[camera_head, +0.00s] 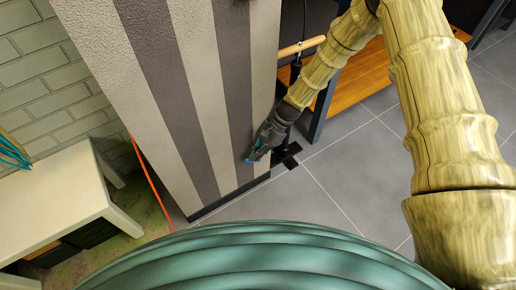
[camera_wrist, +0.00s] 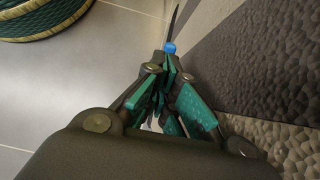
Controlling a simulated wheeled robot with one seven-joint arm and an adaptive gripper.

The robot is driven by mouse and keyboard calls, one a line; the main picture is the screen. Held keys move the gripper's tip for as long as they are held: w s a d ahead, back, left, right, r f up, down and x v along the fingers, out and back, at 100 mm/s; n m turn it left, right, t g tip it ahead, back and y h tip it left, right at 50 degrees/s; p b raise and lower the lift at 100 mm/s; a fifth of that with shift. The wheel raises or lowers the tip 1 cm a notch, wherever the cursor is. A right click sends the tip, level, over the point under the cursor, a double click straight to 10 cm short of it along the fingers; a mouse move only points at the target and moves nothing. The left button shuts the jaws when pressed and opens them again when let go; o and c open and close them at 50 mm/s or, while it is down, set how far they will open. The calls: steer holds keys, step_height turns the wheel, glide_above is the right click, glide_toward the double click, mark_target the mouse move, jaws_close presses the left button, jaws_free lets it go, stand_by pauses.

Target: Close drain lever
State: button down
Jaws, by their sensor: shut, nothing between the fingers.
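No drain lever can be made out for sure in either view. My gripper (camera_head: 252,156) points down beside the striped wall in the head view, with its fingers together. In the wrist view my gripper (camera_wrist: 169,62) shows green finger pads drawn together with nothing clear between them. A small round blue tip (camera_wrist: 171,47) sits right at the finger ends; it also shows in the head view (camera_head: 248,160). I cannot tell whether it belongs to the fingers or to something they touch.
The striped wall (camera_head: 185,90) stands close to my gripper. A black stand with a wooden bar (camera_head: 301,47) and a wooden bench (camera_head: 362,75) are behind my arm. A white table (camera_head: 60,195) and an orange cord (camera_head: 151,183) are at left. Grey floor (camera_head: 300,200) is clear.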

steer(key=h+p, duration=0.1)
steer(key=p, duration=0.1)
steer(key=a+t+h+p, duration=0.1)
steer(key=p, duration=0.1)
steer(key=shift+s+a+h, duration=0.15)
steer(key=shift+s+h, duration=0.15)
steer(key=shift+s, duration=0.1)
steer(key=shift+s+a+f+p, duration=0.3)
steer(key=shift+a+f+p, duration=0.35)
steer(key=shift+p, duration=0.25)
steer(key=shift+f, duration=0.15)
steer(key=shift+s+a+f, duration=0.25)
steer(key=shift+s, duration=0.1)
steer(key=shift+r, duration=0.1)
steer(key=shift+w+d+r+p, duration=0.1)
steer(key=shift+w+r+p, duration=0.05)
steer(key=shift+r+p, duration=0.6)
steer(key=shift+w+d+r+p, duration=0.1)
steer(key=shift+r+p, duration=0.5)
steer(key=shift+r, duration=0.1)
step_height(320, 180, up, 12)
steer(key=p, duration=0.2)
steer(key=shift+r+p, duration=0.2)
steer(key=shift+p, duration=0.2)
steer(key=shift+s, duration=0.15)
